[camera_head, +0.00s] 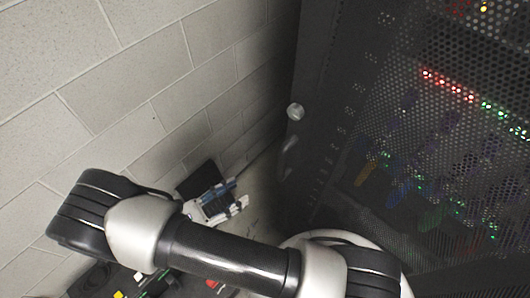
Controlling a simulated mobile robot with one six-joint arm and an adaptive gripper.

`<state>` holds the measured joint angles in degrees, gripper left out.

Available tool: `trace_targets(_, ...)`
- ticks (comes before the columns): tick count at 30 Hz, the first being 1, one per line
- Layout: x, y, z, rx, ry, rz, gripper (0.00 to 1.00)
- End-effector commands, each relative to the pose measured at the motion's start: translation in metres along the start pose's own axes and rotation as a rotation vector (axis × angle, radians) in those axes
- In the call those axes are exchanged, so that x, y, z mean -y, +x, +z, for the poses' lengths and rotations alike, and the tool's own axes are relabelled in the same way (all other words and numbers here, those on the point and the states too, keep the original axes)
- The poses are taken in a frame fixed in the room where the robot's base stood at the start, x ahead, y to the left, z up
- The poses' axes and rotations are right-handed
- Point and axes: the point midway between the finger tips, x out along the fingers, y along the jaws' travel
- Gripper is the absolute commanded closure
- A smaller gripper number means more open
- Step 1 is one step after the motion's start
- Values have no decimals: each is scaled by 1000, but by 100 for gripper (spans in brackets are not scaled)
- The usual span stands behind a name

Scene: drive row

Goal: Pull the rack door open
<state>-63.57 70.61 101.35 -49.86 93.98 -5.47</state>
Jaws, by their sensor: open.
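The rack door (345,120) is a dark perforated metal panel filling the right side of the head view. It looks shut, but its far edge is in shadow. A round silver knob (295,112) sits near its left edge, with a greyish handle (289,152) just below it. My gripper (238,195) is open and empty, below and left of the handle in the picture. It is apart from the handle and door. My own arm links cover the lower middle and hide part of the floor.
A pale block wall (120,90) runs along the left side. A narrow strip of floor (258,200) shows between the wall and the rack. Red, green and blue lights and coloured cables (400,192) show behind the mesh.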

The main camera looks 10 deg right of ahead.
Motion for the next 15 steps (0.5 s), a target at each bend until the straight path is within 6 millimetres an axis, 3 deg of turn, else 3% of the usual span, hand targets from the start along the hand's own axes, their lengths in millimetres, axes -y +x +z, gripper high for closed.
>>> trace_targets(7,0,12,-5,25,-16,26,60)
trace_targets(15,-1,68,-4,24,-16,21,60)
